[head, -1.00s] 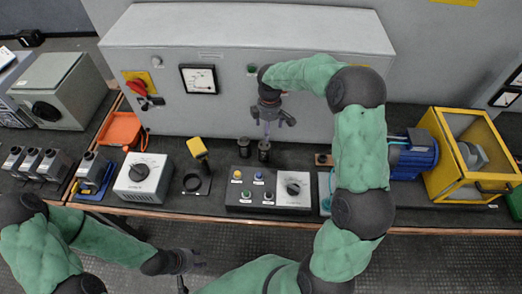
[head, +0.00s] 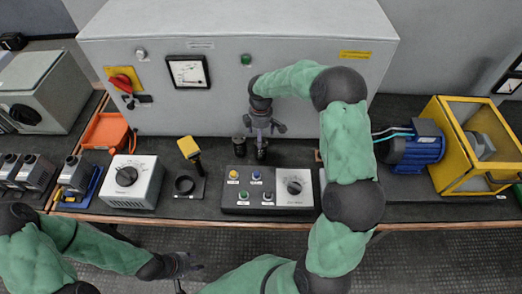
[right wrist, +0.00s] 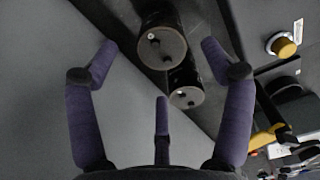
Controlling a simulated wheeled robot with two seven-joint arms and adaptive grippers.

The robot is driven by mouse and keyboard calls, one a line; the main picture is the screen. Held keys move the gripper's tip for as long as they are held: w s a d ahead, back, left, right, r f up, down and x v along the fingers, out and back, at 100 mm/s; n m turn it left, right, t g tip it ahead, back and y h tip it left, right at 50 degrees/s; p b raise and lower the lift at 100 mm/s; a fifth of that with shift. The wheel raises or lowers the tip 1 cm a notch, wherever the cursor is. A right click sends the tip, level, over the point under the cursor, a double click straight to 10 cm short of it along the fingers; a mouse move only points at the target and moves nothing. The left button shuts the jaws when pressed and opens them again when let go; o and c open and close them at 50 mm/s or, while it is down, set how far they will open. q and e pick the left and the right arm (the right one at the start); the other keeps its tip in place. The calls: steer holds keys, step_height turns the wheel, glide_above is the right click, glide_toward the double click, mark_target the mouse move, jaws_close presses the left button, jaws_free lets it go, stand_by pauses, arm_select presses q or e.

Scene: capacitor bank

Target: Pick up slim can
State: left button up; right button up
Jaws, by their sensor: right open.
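Two dark upright cans stand close together on the bench in front of the grey cabinet. In the head view, one can (head: 239,148) is just left of my right gripper (head: 266,130), and the other can (head: 261,152) is directly below it, its top partly hidden by the fingers. In the right wrist view, the larger-looking can (right wrist: 162,47) lies between my open fingers (right wrist: 158,72), and the narrower-looking can (right wrist: 187,92) is beside it. I cannot tell for sure which is the slim can. My left gripper (head: 188,275) is open and empty at the front, below the bench edge.
A button panel (head: 277,204) sits in front of the cans. A blue motor (head: 415,149) and yellow frame (head: 440,175) stand at right. The grey cabinet (head: 300,75) rises behind.

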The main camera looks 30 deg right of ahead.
steer(key=f+b, duration=0.2)
steer(key=f, duration=0.3)
steer(key=shift+s, duration=0.2)
steer(key=c, duration=1.5)
